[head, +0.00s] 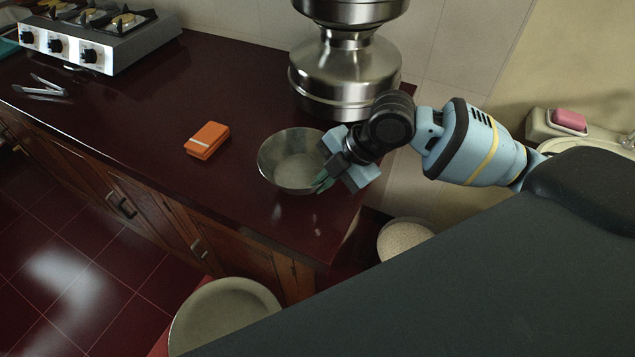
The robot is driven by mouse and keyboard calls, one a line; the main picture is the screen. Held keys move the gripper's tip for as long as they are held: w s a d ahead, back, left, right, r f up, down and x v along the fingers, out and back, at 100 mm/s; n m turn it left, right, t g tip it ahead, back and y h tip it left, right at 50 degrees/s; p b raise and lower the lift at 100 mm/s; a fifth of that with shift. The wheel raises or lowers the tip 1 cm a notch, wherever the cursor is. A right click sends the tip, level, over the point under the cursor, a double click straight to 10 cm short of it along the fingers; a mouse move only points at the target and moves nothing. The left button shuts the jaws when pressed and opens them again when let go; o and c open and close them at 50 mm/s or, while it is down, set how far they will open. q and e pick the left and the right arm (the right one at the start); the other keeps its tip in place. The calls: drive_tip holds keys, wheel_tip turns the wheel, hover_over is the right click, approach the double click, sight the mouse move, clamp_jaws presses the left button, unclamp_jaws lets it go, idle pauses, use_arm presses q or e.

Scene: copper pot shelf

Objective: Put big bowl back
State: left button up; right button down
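A big metal bowl (289,160) stands upright on the dark red counter (237,95), near the counter's right end. My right gripper (322,181) reaches in from the right and is at the bowl's right rim. Its fingertips are small and partly hidden behind its own body, so I cannot tell whether they are closed on the rim. My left gripper does not show.
A large steel vessel (345,62) stands just behind the bowl. An orange box (207,140) lies left of it. Tongs (40,88) and a gas stove (95,38) are at the far left. A pale round dish (222,315) sits below the counter's front edge.

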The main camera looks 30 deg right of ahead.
drive_tip(key=shift+w+a+f, duration=0.15)
drive_tip(key=shift+w, duration=1.1)
drive_tip(key=shift+s+f, duration=0.1)
drive_tip(key=shift+f, duration=1.6)
drive_tip(key=shift+f, duration=0.1)
drive_tip(key=c, duration=2.1)
unclamp_jaws()
drive_tip(key=shift+f, duration=0.1)
drive_tip(key=o, duration=0.4)
drive_tip(key=shift+d+r, duration=0.2)
drive_tip(key=shift+r, duration=0.35)
drive_tip(key=v, duration=1.1)
drive_tip(key=shift+s+d+r, duration=0.1)
